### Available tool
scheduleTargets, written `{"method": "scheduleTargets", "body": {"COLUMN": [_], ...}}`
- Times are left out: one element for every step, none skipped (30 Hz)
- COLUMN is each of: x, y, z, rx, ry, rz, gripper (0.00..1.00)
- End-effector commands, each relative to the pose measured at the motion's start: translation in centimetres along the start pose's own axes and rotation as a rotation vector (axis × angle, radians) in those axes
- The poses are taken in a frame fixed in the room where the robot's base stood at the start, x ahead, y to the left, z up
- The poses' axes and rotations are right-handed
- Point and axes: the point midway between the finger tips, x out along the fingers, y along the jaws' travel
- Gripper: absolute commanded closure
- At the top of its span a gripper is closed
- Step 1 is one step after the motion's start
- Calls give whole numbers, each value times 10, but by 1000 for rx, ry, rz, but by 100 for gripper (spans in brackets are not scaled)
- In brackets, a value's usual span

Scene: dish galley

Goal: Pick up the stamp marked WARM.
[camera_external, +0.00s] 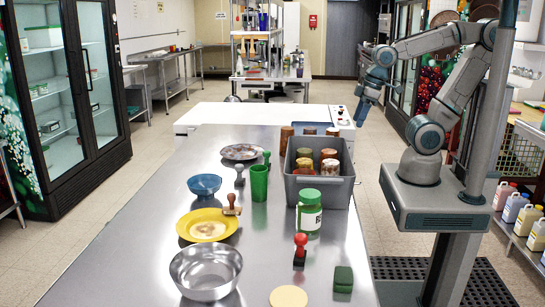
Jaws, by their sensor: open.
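Several stamps stand on the steel counter (150,235). One has a red knob and dark base (300,248), near the front right. A brown-handled stamp (231,203) is at the right rim of the yellow plate; I cannot tell whether it touches it. A grey stamp (239,176) and a green stamp (267,159) stand farther back. No marking is readable on any of them, so I cannot tell which says WARM. My gripper (361,118) is open and empty, pointing down, beyond the counter's far right and well away from the stamps.
A grey bin (318,187) with several jars stands at the right edge. Nearby are a green-lidded jar (309,214), green cup (259,183), blue bowl (204,184), yellow plate (190,228), metal bowl (206,272), patterned plate (239,152), green block (343,279) and beige disc (288,297).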

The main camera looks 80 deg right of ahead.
Motion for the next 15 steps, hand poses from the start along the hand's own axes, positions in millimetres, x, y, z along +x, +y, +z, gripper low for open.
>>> {"method": "scheduleTargets", "body": {"x": [0,0,0,0,0,0,0,-1,-1,-2,-2,-2,-2,-1,0], "y": [0,0,0,0,0,-1,-2,-4,-7,-10,-14,-21,-27,-33,-43], "z": [0,0,0,0,0,-2,-4,-8,-14,-20,-26,-36,-45,-54,-66], "rx": [0,0,0,0,-2,-8,-16,-28,-50,-72,-99,-139,-174,-210,-262], "ry": [0,0,0,0,0,-2,-3,-5,-11,-16,-23,-32,-38,-44,-56], "rz": [0,0,0,0,0,-1,-2,-3,-5,-7,-10,-14,-18,-21,-27], "gripper": [45,45,45,45,45,45,45,45,45,45,45,45,45,45,45]}}
